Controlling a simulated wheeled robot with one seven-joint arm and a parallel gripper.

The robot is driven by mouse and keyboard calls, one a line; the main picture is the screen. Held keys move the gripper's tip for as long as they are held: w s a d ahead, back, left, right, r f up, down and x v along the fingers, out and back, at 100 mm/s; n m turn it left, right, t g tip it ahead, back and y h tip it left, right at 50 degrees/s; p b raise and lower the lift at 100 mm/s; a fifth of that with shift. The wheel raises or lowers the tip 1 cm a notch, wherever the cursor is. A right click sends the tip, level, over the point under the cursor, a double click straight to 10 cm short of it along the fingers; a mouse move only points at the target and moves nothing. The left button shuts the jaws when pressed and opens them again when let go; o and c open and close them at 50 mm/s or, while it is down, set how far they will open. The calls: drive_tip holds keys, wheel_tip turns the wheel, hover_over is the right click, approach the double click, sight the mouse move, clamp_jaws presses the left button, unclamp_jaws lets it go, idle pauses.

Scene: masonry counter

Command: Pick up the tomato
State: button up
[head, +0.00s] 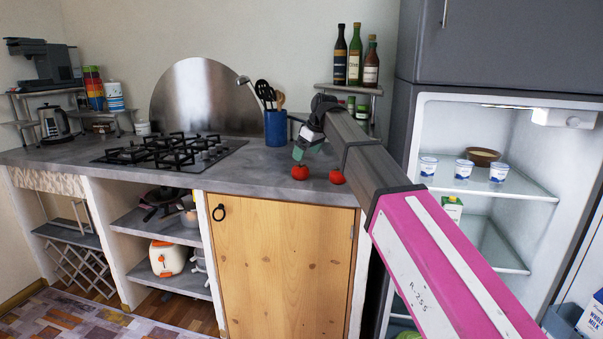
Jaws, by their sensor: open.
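Two red tomatoes lie near the front edge of the grey counter (225,176), right of the stove. The left tomato (300,172) is below my gripper, and the right tomato (337,177) is close to my arm. My gripper (299,152) is open and hangs above and slightly behind the left tomato, apart from it as far as I can tell. Its fingertips look small and greenish, and nothing shows between them.
A blue utensil pot (276,128) stands behind my gripper. Bottles (355,58) stand on a small shelf (348,89) at the back. A gas stove (170,150) is on the left. An open fridge (500,130) stands on the right.

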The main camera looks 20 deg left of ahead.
sight(302, 167)
drive_tip(key=x, duration=0.9)
drive_tip(key=shift+w+d, duration=0.1)
drive_tip(key=shift+d, duration=0.1)
drive_tip(key=c, duration=1)
drive_tip(key=shift+c, duration=0.2)
